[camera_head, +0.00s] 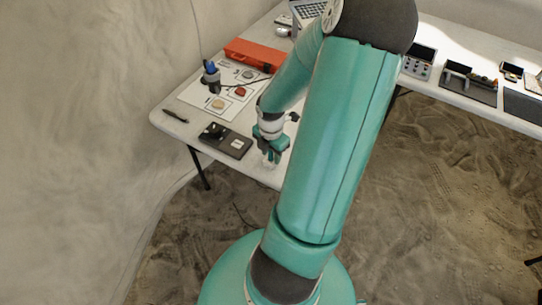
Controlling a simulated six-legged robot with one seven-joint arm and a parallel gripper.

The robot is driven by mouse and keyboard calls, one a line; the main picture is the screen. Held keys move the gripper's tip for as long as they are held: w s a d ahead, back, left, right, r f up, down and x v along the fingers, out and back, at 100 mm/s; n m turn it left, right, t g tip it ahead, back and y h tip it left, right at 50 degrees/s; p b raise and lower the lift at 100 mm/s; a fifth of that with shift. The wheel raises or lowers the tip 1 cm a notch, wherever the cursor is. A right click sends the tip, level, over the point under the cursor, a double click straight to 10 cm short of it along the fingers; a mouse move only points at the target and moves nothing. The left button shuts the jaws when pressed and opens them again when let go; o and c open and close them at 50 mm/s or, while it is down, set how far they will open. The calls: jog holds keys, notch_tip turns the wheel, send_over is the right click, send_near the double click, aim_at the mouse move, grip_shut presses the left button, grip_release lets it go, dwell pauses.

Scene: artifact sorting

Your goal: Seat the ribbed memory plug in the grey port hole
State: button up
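A flat black box (225,141) with dark round openings on its left part and a white patch on its right part lies near the front edge of the white table. A grey port hole cannot be made out on it at this size. My gripper (271,156) points down over the front of the table, just right of the black box and apart from it. The gap between its fingers is too small to read, so I cannot tell if it holds anything. I cannot pick out the ribbed memory plug.
A white sheet (205,101) holds a tan stone (218,104), a red stone (240,92) and a grey one. A dark holder with a blue top (211,76) stands on it. An orange case (254,55) lies behind; a dark pen (175,116) lies left. My arm hides the table's middle.

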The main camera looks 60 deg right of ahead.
jog(key=shift+f, duration=0.15)
jog(key=shift+c, duration=0.2)
grip_shut()
jog(key=shift+w+r, duration=0.1)
jog(key=shift+r, duration=0.3)
